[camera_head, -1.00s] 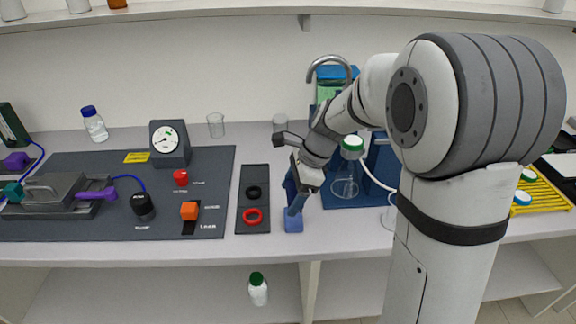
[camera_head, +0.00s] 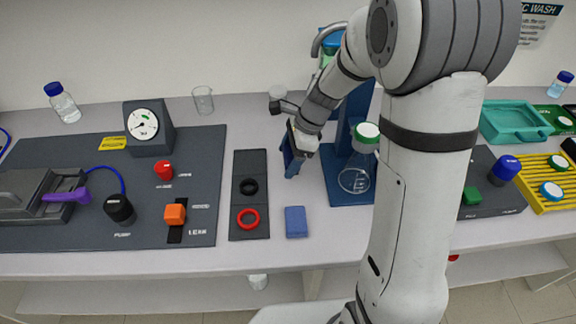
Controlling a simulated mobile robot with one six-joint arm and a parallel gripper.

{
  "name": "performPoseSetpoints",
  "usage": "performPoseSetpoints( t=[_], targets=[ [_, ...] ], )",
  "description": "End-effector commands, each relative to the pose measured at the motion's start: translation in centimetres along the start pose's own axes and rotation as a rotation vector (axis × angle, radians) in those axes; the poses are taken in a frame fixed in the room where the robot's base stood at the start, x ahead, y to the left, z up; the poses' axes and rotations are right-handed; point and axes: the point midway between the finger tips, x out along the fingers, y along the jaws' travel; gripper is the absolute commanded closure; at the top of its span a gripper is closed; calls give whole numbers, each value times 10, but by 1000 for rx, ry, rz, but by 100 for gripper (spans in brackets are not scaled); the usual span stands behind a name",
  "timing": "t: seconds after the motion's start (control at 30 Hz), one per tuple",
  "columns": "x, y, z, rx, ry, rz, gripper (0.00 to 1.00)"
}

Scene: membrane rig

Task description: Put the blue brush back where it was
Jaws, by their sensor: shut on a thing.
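My gripper (camera_head: 297,151) is over the back part of the bench, between the dark ring mat and the blue stand. It is shut on a narrow blue piece, which I take to be the blue brush (camera_head: 291,166). The piece points down from the jaws. Its bristles cannot be made out, and I cannot tell whether its lower end touches the bench. A separate small blue block (camera_head: 296,222) lies on the bench in front of the gripper, right of the red ring.
The dark mat (camera_head: 250,164) holds a black ring (camera_head: 249,186) and a red ring (camera_head: 248,219). A blue stand (camera_head: 340,196) with a green-capped flask (camera_head: 356,178) is close on the right. A glass beaker (camera_head: 203,99) stands back left. Bare bench surrounds the blue block.

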Motion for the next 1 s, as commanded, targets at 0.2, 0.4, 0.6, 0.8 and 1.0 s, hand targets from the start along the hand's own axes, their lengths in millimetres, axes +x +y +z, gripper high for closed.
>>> performPoseSetpoints(
  t=[0.2, 0.4, 0.6, 0.8, 1.0],
  targets=[
    [19, 1, -7, 0, 0, 4, 54],
    [39, 1, -15, -2, 0, 2, 54],
    [39, 1, -15, -3, 0, 1, 54],
    [41, 1, -16, -4, 0, 1, 19],
    [41, 1, -15, -4, 0, 2, 3]
  ],
)
